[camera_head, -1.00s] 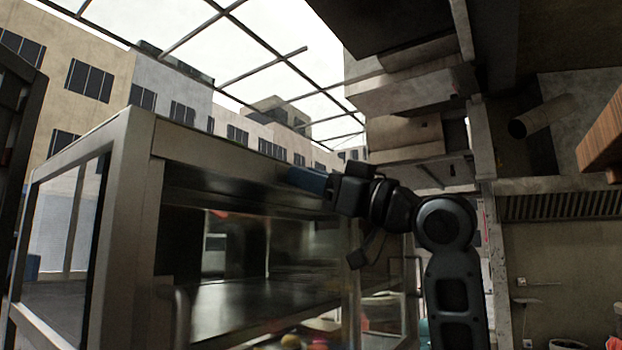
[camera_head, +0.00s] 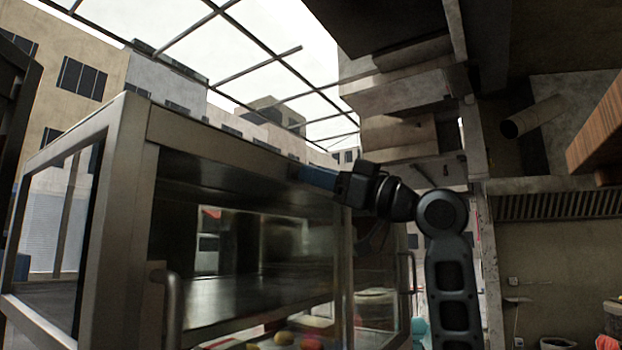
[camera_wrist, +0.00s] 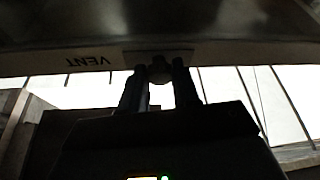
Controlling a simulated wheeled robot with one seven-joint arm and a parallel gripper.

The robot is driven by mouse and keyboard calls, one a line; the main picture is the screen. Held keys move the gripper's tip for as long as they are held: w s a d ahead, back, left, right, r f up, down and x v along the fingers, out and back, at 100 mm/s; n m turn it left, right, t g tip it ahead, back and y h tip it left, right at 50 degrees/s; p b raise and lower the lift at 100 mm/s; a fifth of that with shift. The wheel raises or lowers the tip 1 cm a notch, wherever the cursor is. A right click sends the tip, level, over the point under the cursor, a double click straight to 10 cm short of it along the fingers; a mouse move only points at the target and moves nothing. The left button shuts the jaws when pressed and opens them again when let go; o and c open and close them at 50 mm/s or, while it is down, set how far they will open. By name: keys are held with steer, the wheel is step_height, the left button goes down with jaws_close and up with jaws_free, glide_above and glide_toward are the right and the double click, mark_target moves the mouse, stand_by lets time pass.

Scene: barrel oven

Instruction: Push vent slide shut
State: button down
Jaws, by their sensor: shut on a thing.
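In the wrist view, a small rounded knob (camera_wrist: 160,72) sits on a pale plate under a dark metal edge. The upside-down word VENT (camera_wrist: 88,60) is printed beside it, to the left. The two dark fingers of my gripper are closed around the knob. In the head view, my gripper (camera_head: 318,177) reaches from the right to the upper front beam (camera_head: 215,145) of a metal-framed glass cabinet. The knob is hidden there by the fingers. How far the vent slide stands open cannot be told.
The cabinet has glass panes, an upright handle (camera_head: 174,310) at the lower left and food inside. A wooden board edge (camera_head: 600,135) juts in at the right. A pipe (camera_head: 533,117) and metal ducts hang behind my arm. Open air lies above the cabinet.

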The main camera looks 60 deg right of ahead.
steer(key=c, duration=0.8)
jaws_free()
steer(key=shift+d, duration=0.2)
steer(key=b+v, duration=0.2)
steer(key=v, duration=0.5)
steer(key=shift+s+f, duration=0.2)
steer(key=shift+s, duration=0.15)
